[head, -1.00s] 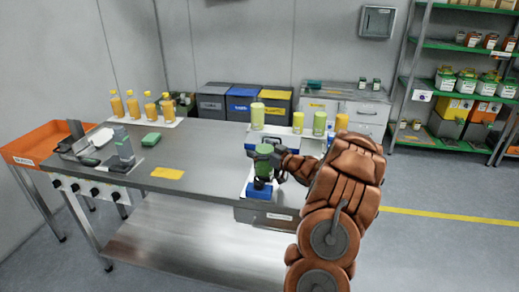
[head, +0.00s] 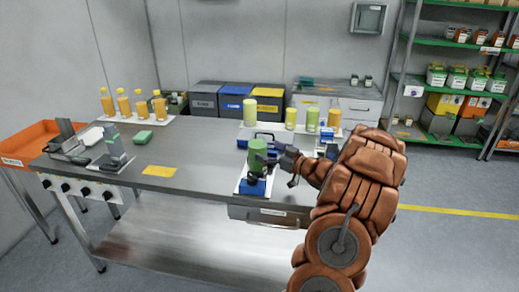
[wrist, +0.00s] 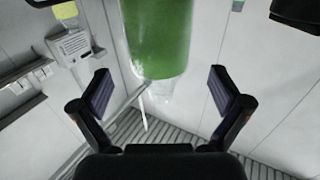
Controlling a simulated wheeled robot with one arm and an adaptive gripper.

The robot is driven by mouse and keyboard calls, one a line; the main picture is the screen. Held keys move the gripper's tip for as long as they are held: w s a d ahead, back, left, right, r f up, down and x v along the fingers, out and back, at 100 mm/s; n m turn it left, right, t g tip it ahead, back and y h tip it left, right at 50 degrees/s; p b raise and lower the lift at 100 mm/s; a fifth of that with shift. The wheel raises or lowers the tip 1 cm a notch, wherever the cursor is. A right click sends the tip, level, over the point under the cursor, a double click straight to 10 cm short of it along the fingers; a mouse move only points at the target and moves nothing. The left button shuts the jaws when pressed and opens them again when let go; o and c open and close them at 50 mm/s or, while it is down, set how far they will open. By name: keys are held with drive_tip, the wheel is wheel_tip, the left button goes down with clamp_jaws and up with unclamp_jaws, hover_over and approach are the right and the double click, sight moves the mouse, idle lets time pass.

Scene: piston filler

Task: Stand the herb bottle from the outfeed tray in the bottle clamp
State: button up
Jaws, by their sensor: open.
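The green herb bottle (head: 257,154) stands upright at the blue bottle clamp (head: 252,187) near the table's right front corner. Its lower end is partly hidden, so how it sits in the clamp is hard to tell. My gripper (head: 288,164) is open just to the right of the bottle, apart from it. In the wrist view the bottle (wrist: 158,40) shows beyond my open fingers (wrist: 162,95), with nothing between the pads.
Several orange bottles (head: 140,104) stand at the table's back left. A green block (head: 142,137), a yellow card (head: 160,171) and a grey device (head: 115,147) lie on the left half. Bins (head: 235,97) stand behind the table. The table's middle is clear.

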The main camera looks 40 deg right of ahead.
drive_tip(key=shift+s+d+b, duration=0.15)
drive_tip(key=shift+s, duration=1)
drive_tip(key=shift+s+d+b, duration=0.1)
drive_tip(key=shift+s+b, duration=0.05)
drive_tip(key=shift+s, duration=0.95)
drive_tip(key=shift+s, duration=0.1)
